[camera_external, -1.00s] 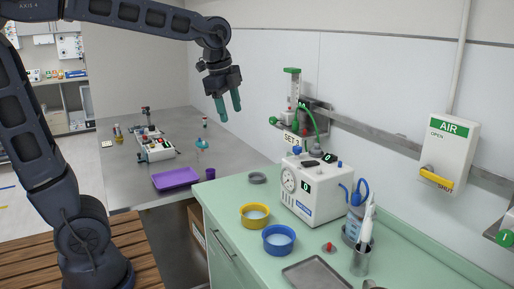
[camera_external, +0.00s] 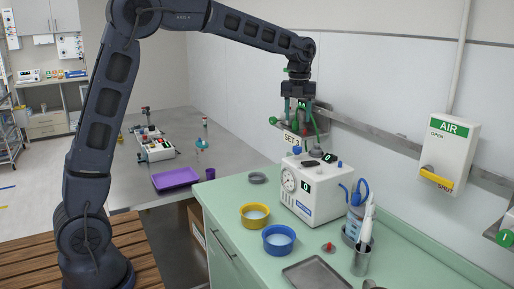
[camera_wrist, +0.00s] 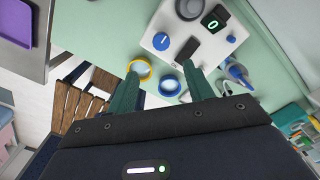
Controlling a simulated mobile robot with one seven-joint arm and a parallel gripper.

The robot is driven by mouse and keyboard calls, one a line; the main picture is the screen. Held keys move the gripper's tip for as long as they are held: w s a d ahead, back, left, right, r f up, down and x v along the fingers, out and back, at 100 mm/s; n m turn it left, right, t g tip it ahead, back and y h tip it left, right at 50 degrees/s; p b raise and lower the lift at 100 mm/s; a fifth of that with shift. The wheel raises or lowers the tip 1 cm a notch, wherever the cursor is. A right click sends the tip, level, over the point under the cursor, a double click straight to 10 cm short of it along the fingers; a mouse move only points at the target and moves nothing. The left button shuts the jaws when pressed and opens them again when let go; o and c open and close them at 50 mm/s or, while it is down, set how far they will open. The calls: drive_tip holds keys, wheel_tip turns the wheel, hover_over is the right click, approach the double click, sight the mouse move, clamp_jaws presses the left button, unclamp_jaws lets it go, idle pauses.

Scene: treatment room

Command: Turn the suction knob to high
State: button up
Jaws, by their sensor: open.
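The white suction unit (camera_external: 318,203) stands on the green counter, with a round gauge and a lit "0" on its front. On its top is a blue knob (camera_external: 297,150); in the wrist view the knob (camera_wrist: 161,41) is round with a white pointer line. I cannot tell which mark it points to. A black display reading 0 (camera_wrist: 213,22) stands near it. My gripper (camera_external: 300,117) is open and empty, pointing down above the back of the unit, apart from it. In the wrist view its green fingers (camera_wrist: 163,82) lie below the knob.
A yellow bowl (camera_external: 255,222) and a blue bowl (camera_external: 279,247) stand in front of the unit. A wall rail with a green-topped device (camera_external: 291,135) and green tube is close behind my gripper. A purple tray (camera_external: 176,178) lies on the grey table.

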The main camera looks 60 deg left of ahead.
sight(297, 147)
drive_tip(key=f, duration=1.1)
drive_tip(key=shift+w+f, duration=0.1)
drive_tip(key=shift+w, duration=0.25)
drive_tip(key=shift+c, duration=0.2)
drive_tip(key=c, duration=0.9)
